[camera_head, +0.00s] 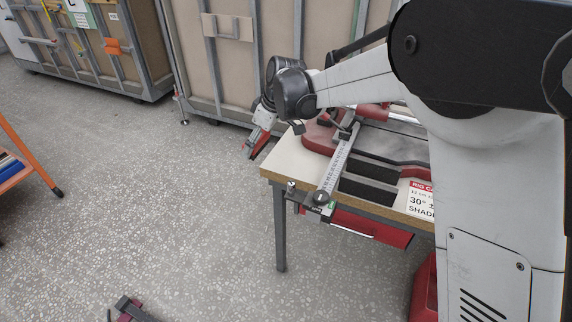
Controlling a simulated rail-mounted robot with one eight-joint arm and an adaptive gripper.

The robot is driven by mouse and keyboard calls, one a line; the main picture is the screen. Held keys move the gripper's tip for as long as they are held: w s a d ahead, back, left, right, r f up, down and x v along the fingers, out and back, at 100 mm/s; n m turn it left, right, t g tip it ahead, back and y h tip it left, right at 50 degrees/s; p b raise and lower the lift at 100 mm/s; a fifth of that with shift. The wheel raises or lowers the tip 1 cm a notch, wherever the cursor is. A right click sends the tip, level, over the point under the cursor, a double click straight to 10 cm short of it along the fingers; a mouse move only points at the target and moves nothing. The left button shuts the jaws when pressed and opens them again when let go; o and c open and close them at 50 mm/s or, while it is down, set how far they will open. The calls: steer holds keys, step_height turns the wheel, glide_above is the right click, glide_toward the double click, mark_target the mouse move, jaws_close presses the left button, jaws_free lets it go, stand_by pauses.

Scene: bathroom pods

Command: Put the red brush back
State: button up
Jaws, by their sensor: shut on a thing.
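My arm reaches in from the right, and its wrist bends down past the left end of the workbench. My gripper (257,138) is small and partly hidden in this view. It is shut on a slim red and grey thing, which seems to be the red brush (259,142). It hangs tilted beside the bench's back left corner, above the floor. Its bristles cannot be made out.
The workbench (277,168) bears a red machine (319,139) with a metal ruler (338,161). A red box (370,228) hangs under its front. Framed panels (235,60) stand behind. An orange stand (30,157) is at left.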

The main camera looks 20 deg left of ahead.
steer(key=shift+w+a+f, duration=0.1)
steer(key=shift+w+f, duration=0.05)
steer(key=w+d+f, duration=0.2)
steer(key=w, duration=0.1)
steer(key=w+d+f, duration=0.1)
steer(key=w+f, duration=0.1)
steer(key=w, duration=0.1)
steer(key=w+d+f, duration=0.2)
steer(key=w, duration=0.1)
steer(key=shift+w+d+f, duration=0.25)
steer(key=shift+d+f, duration=0.1)
steer(key=shift+f, duration=1.95)
steer(key=shift+f+b, duration=0.1)
steer(key=shift+b, duration=0.2)
steer(key=o, duration=0.7)
steer(key=shift+f, duration=0.1)
steer(key=shift+c, duration=0.2)
steer(key=o, duration=0.3)
steer(key=v, duration=1.2)
steer(key=shift+p, duration=0.35)
